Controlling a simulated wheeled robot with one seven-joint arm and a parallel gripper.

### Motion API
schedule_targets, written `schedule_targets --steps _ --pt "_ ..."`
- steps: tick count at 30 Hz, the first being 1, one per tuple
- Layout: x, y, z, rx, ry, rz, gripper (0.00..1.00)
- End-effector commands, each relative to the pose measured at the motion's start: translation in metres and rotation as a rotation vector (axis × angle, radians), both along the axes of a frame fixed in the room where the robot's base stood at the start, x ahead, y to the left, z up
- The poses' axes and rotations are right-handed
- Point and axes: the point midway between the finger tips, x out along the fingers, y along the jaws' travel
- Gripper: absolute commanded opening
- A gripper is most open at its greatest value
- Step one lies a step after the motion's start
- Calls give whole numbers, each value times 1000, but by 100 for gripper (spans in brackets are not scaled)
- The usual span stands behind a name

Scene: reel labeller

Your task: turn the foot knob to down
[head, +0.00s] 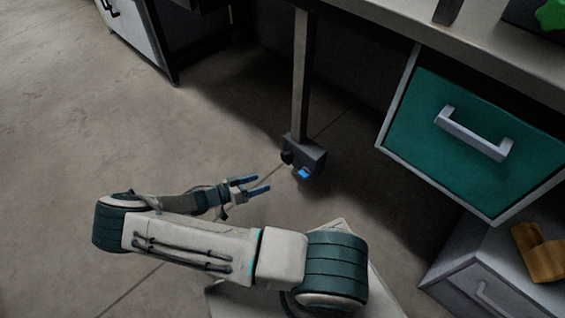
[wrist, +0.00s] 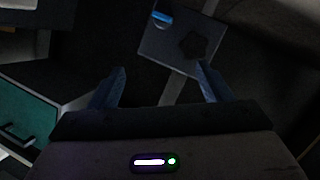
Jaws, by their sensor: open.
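The foot knob (head: 287,157) is a small black knob on a dark grey box (head: 308,153) at the bottom of a metal post, low near the floor. In the wrist view the knob (wrist: 196,45) is a dark lobed shape on the box face, right of a blue piece (wrist: 161,17). The blue piece also shows in the head view (head: 304,173). My gripper (head: 256,184) is open and empty, its blue fingers pointing at the box from the left and apart from the knob. In the wrist view the knob lies ahead of my fingers (wrist: 161,72), toward the right one. Its marking cannot be read.
A bench top (head: 420,28) overhangs the post. A cabinet with a teal drawer (head: 452,150) stands at the right, above a grey drawer unit (head: 480,270) with a yellow-brown object (head: 540,252). The floor (head: 90,120) at the left is clear.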

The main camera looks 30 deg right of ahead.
Motion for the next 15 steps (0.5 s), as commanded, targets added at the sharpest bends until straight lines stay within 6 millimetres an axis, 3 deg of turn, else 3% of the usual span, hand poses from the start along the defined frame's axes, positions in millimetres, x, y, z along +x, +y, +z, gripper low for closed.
schedule_targets --steps 6,15 --pt "16 -3 -31 -139 -178 166 72" --pt "26 -6 -44 -185 -277 259 72"
